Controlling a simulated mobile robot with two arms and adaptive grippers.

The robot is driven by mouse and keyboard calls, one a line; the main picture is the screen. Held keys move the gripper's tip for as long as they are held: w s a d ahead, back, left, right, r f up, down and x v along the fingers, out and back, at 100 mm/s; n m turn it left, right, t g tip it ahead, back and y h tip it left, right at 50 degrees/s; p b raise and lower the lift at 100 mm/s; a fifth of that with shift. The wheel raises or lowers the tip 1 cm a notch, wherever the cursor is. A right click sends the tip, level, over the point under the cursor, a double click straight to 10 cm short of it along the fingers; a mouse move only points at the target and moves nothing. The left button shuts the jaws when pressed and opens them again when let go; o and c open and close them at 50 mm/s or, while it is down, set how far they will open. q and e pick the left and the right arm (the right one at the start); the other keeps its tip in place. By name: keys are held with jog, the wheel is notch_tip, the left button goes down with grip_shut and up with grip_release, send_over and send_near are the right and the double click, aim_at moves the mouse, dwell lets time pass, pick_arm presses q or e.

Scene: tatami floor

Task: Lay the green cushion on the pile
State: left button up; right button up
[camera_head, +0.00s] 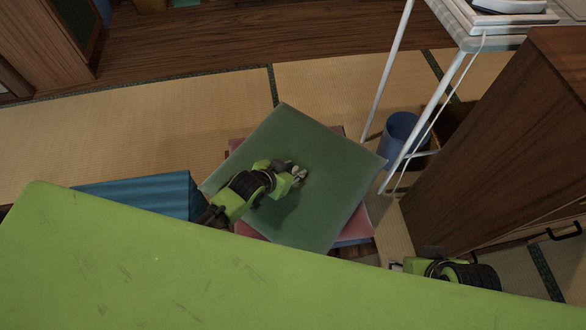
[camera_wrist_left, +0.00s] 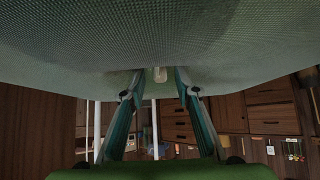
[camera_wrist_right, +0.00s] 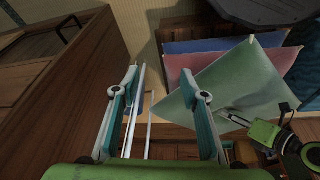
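The green cushion (camera_head: 322,190) lies flat and turned askew over the pile in the head view. A pink cushion (camera_head: 357,226) and a blue one (camera_head: 353,242) show under its edges. My left gripper (camera_head: 298,173) is over the middle of the green cushion. In the left wrist view its fingers (camera_wrist_left: 158,75) are apart, with a small pale piece between them at the green surface; contact is unclear. In the right wrist view the green cushion (camera_wrist_right: 235,80) covers part of the pink (camera_wrist_right: 285,62) and blue (camera_wrist_right: 205,46) ones. My right gripper (camera_wrist_right: 160,72) is open and empty, away from the pile.
A blue folded item (camera_head: 140,192) lies left of the pile. A wooden cabinet (camera_head: 500,150), a blue bin (camera_head: 400,135) and a white-legged table (camera_head: 435,110) stand at the right. The tatami (camera_head: 150,130) behind and left of the pile is clear.

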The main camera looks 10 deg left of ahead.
pick_arm(q)
jog(key=shift+r, duration=0.1)
jog(key=shift+r, duration=0.25)
jog(key=p+v, duration=0.2)
jog(key=v, duration=0.3)
jog(key=p+v, duration=0.2)
jog(key=v, duration=0.4)
jog(key=shift+s, duration=0.1)
jog(key=shift+s+a+r, duration=0.15)
jog(key=shift+s+r, duration=0.1)
jog(key=shift+r, duration=0.05)
pick_arm(e)
notch_tip(320, 180, down, 15)
jog(key=g, duration=0.1)
jog(key=shift+w+a, duration=0.2)
jog(key=shift+w, duration=0.05)
jog(key=shift+r, duration=0.1)
